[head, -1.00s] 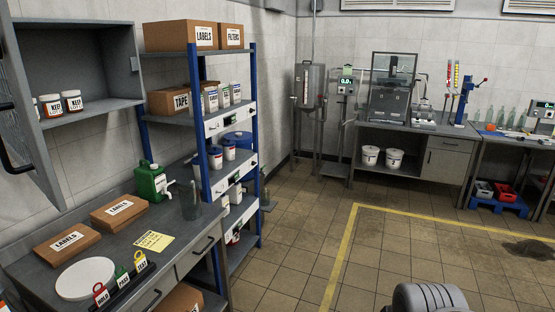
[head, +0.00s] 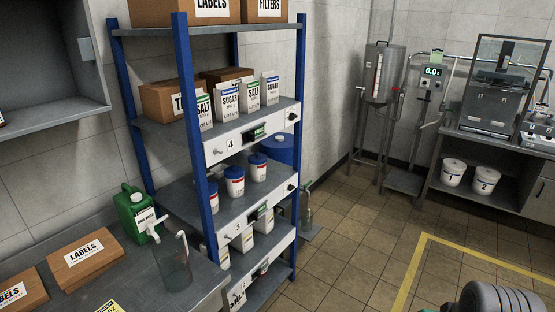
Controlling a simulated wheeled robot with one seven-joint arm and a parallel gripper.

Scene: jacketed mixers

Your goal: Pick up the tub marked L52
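White tubs with blue lids and red-marked labels stand on the middle shelf of the blue-posted rack. The middle tub (head: 234,181) and the right tub (head: 258,167) show clearly; another is partly hidden behind the front post. Their lettering is too small to read, so I cannot tell which tub is marked L52. More white containers (head: 264,220) with labels show partly on the shelf below.
The rack (head: 184,120) has numbered white shelf fronts; bags and boxes fill its upper shelves. A bench (head: 208,291) with a green canister (head: 138,212) and a clear jug (head: 174,266) stands at front left.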

